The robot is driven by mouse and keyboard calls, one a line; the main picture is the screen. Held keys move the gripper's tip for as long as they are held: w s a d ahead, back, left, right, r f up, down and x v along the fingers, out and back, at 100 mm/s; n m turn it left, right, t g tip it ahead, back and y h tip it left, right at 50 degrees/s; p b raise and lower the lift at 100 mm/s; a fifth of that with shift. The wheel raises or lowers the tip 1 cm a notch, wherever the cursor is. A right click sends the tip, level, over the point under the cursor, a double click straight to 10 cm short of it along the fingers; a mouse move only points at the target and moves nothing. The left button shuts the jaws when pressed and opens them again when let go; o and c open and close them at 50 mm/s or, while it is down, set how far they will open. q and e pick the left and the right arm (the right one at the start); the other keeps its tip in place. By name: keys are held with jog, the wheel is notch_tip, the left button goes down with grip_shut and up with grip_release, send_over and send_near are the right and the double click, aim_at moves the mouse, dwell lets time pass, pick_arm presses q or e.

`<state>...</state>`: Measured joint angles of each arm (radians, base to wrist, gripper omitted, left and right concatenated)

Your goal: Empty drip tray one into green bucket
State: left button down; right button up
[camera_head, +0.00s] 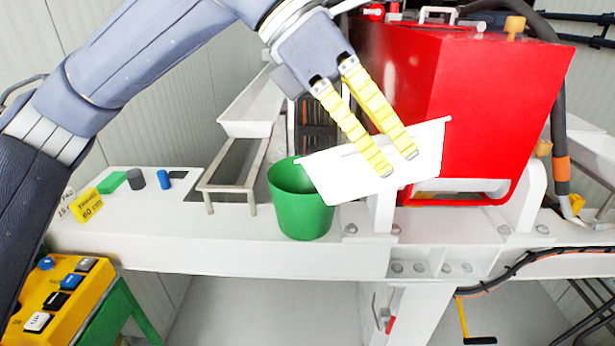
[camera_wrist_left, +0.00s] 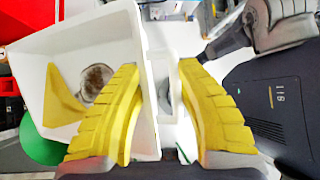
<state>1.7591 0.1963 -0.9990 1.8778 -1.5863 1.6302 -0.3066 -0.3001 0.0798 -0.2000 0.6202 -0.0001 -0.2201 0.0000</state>
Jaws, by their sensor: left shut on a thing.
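My left gripper (camera_head: 400,162) is shut on the wall of a white drip tray (camera_head: 432,145). The tray is tilted, its left end lower, and that end is at the right rim of the green bucket (camera_head: 303,215). I cannot tell whether they touch. In the left wrist view the tray's inside (camera_wrist_left: 105,40) shows a round brownish patch and a yellow patch; what these are is unclear. The bucket also shows there at the lower left (camera_wrist_left: 38,145). The bucket stands upright on the white beam, its bottom hidden. My right gripper is not clearly seen.
A second pale tray (camera_head: 250,108) sits above an open metal frame (camera_head: 230,178), left of the bucket. A red pump housing (camera_head: 485,110) stands close behind the held tray on the right. A yellow button box (camera_head: 55,300) is at the lower left.

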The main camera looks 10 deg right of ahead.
pick_arm(q)
jog(key=shift+n+g+h, duration=0.3)
jog(key=shift+g+h, duration=0.3)
jog(key=shift+g, duration=0.3)
jog(key=shift+w+a+r+p, duration=0.2)
jog(key=shift+w+a+r, duration=0.1)
jog(key=shift+w+r, duration=0.35)
jog(key=shift+w+a+r+p, duration=0.15)
jog(key=shift+w+a+r, duration=0.2)
jog(key=shift+w+r, duration=0.3)
jog(key=shift+w+a+r+p, duration=0.25)
jog(key=shift+w+r, duration=0.25)
jog(key=shift+w, duration=0.3)
jog(key=shift+w+a+r, duration=0.1)
jog(key=shift+w+a, duration=0.05)
